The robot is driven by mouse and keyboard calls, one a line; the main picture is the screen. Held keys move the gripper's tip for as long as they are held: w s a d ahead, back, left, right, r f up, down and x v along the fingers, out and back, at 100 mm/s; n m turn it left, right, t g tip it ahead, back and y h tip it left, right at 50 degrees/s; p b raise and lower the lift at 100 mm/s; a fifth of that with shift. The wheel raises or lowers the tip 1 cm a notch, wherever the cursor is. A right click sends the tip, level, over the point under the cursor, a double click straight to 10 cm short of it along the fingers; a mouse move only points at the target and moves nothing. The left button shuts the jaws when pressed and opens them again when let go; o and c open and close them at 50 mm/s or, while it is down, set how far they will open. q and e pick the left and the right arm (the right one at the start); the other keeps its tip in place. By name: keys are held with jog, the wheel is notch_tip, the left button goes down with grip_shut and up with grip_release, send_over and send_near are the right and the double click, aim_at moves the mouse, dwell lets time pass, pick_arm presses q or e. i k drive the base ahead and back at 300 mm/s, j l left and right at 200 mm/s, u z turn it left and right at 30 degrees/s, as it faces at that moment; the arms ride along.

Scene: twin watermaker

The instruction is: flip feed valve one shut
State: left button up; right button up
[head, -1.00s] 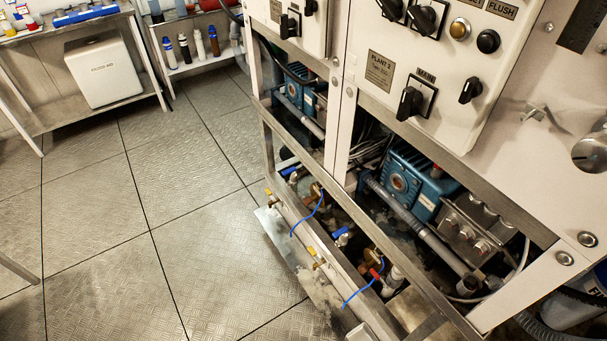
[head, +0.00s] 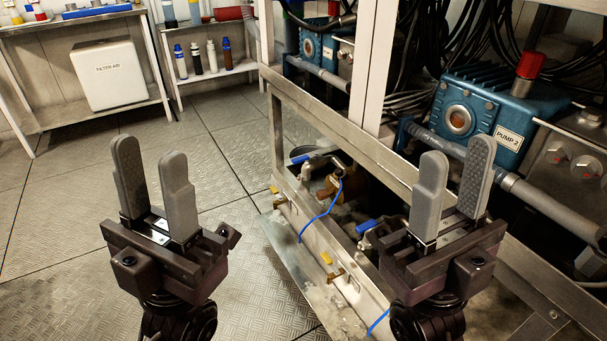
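Low in the frame's bay, a blue-handled valve (head: 312,156) sits at the far end, and a second blue valve handle (head: 366,225) sits nearer. Small yellow-handled valves (head: 327,258) lie along the front rail. No label is readable, so I cannot tell which is feed valve one. My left gripper (head: 151,153) is open and empty, left of the frame above the floor. My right gripper (head: 456,155) is open and empty, in front of the pump in the picture and right of the nearer blue handle. It hides part of the bay.
A blue pump marked PUMP 2 (head: 485,115) stands at the right, with a grey pipe (head: 500,180) before it. The steel frame rail (head: 345,135) runs above the bay. A blue cord (head: 325,212) hangs over the front rail. Open floor (head: 70,245) lies left.

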aim_at(304, 158)
jog(key=i+j, duration=0.25)
jog(key=i+j+z, duration=0.15)
jog(key=j, duration=0.3)
jog(key=i+j, duration=0.3)
jog(key=i+j+z, duration=0.1)
jog(key=i+j, duration=0.15)
jog(key=j, duration=0.15)
jog(key=i, duration=0.5)
